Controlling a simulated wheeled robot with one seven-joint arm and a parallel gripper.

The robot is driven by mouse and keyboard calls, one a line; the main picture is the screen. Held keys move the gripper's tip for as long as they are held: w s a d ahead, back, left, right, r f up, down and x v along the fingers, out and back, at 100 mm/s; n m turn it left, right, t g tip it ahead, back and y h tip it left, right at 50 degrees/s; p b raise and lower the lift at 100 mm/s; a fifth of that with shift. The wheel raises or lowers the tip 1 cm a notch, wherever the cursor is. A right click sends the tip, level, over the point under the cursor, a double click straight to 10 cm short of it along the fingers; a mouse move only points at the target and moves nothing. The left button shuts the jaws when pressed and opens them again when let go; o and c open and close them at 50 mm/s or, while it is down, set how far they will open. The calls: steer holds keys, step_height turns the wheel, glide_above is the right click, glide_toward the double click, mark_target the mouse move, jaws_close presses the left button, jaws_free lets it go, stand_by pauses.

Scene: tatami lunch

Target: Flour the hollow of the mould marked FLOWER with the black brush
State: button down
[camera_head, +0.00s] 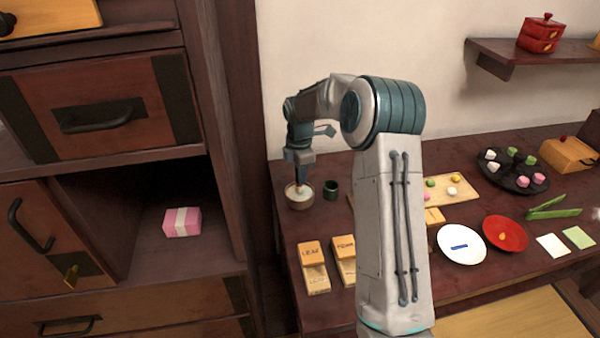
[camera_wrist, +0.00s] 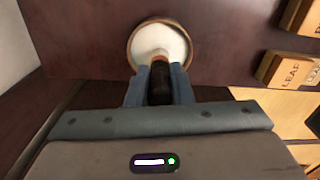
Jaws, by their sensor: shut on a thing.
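My gripper (camera_head: 300,160) is shut on the black brush (camera_wrist: 160,88), whose dark handle is between the two fingers in the wrist view. The brush points down into a round wooden bowl (camera_head: 289,198) of white flour (camera_wrist: 158,38). Its bristle end is at the flour; I cannot tell how deep it sits. A wooden mould (camera_head: 343,246) right of the LEAF mould (camera_head: 312,257) carries small lettering that looks like FLOWER. My arm partly covers it, and its hollow is not clear to see. The LEAF mould also shows in the wrist view (camera_wrist: 288,71).
A dark cup (camera_head: 331,190) stands just right of the bowl. Another mould (camera_head: 433,216) is partly behind my arm. A white plate (camera_head: 461,258), a red dish (camera_head: 505,249) and green tongs (camera_head: 553,211) lie to the right. A wooden cabinet (camera_head: 228,130) stands left.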

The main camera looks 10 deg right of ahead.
steer(key=shift+r+p, duration=2.25)
steer(key=shift+r, duration=0.95)
